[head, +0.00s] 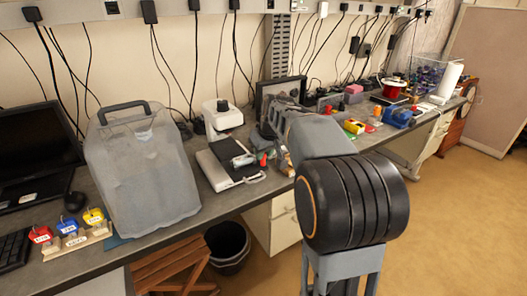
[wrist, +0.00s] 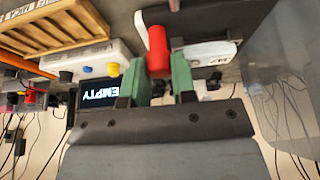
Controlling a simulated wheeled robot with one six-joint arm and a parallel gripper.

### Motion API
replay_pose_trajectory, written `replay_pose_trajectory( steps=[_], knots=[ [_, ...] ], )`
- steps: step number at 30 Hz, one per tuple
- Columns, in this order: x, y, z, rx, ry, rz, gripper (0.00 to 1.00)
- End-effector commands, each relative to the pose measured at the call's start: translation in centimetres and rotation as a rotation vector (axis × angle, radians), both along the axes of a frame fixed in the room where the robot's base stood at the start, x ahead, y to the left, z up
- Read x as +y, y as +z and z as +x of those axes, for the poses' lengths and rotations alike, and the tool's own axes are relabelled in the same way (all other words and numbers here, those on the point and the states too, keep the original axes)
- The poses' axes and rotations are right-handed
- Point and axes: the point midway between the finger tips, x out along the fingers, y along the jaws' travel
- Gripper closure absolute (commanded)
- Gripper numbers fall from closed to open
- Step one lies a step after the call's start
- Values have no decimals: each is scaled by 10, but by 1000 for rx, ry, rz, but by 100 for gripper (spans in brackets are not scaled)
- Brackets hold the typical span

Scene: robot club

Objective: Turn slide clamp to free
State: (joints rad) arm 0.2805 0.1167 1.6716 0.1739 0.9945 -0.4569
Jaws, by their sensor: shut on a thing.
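In the wrist view, my gripper (wrist: 159,78) has its two green fingers closed on a red cylindrical handle (wrist: 158,45). I take this handle for the slide clamp's lever. It stands beside a white rounded part with a dark label (wrist: 210,54). The handle's lower end is hidden between the fingers. In the head view, a small red piece (head: 263,160) shows beside the arm, near a silver and black flat device (head: 235,158) on the bench. My arm hides the fingers there. I cannot read whether the clamp stands at free.
In the wrist view, a dark display reading EMPTY (wrist: 98,94) and a white box with coloured knobs (wrist: 90,62) are close to the fingers. A wooden slatted rack (wrist: 50,30) lies beyond.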

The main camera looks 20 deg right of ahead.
Motion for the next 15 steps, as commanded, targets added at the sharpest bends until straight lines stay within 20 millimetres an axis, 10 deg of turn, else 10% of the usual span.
replay_pose_trajectory(
  steps=[15],
  knots=[
    [3, 1, 1, -3, -437, -2, 99]
  ],
)
